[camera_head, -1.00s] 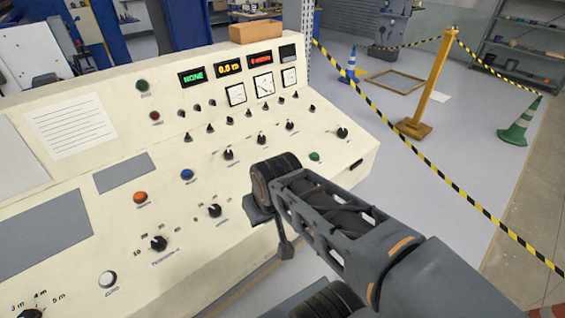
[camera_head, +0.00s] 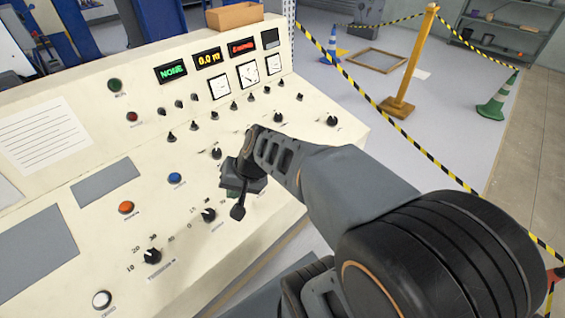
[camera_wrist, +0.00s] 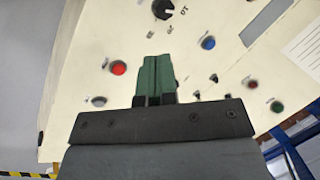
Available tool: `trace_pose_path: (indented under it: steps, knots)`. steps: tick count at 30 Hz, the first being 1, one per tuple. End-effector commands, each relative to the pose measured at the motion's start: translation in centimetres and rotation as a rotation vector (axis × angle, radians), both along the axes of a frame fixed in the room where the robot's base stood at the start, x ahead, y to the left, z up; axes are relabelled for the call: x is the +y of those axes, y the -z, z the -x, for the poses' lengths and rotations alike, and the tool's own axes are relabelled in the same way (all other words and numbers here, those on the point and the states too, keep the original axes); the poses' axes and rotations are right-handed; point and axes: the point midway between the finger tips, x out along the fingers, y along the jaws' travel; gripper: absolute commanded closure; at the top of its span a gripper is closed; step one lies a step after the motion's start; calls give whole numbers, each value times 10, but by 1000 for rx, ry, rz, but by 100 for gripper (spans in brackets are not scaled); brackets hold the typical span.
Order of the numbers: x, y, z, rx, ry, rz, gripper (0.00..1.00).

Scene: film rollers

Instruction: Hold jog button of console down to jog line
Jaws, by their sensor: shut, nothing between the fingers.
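The cream control console (camera_head: 60,195) fills the left of the head view with its sloping panel of buttons and knobs. Its buttons include a blue button (camera_head: 175,178), an orange button (camera_head: 126,208) and a white button (camera_head: 102,299). Their labels are too small to read, so I cannot tell which is the jog button. My gripper (camera_head: 232,188) is over the panel, right of the blue button. In the wrist view its green fingers (camera_wrist: 157,72) are shut together and empty, between a red button (camera_wrist: 118,68) and a blue button (camera_wrist: 208,43). Contact with the panel cannot be told.
Knobs such as the lower dial (camera_head: 151,256) stand up from the panel. Lit displays (camera_head: 207,59) and gauges sit at its upper right, below a brown box (camera_head: 234,16). A yellow post (camera_head: 411,62) with striped tape and a green cone (camera_head: 496,96) stand beyond at right.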

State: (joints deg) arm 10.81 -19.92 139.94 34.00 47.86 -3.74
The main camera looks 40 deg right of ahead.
Motion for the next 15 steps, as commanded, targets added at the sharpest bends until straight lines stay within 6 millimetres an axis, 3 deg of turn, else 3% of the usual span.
trace_pose_path:
  steps: [5,9,15]
  knots:
    - [-37,-2,-64,7,474,-402,100]
    - [-95,6,-102,-27,859,-650,100]
    - [-182,30,-119,-89,1319,-877,100]
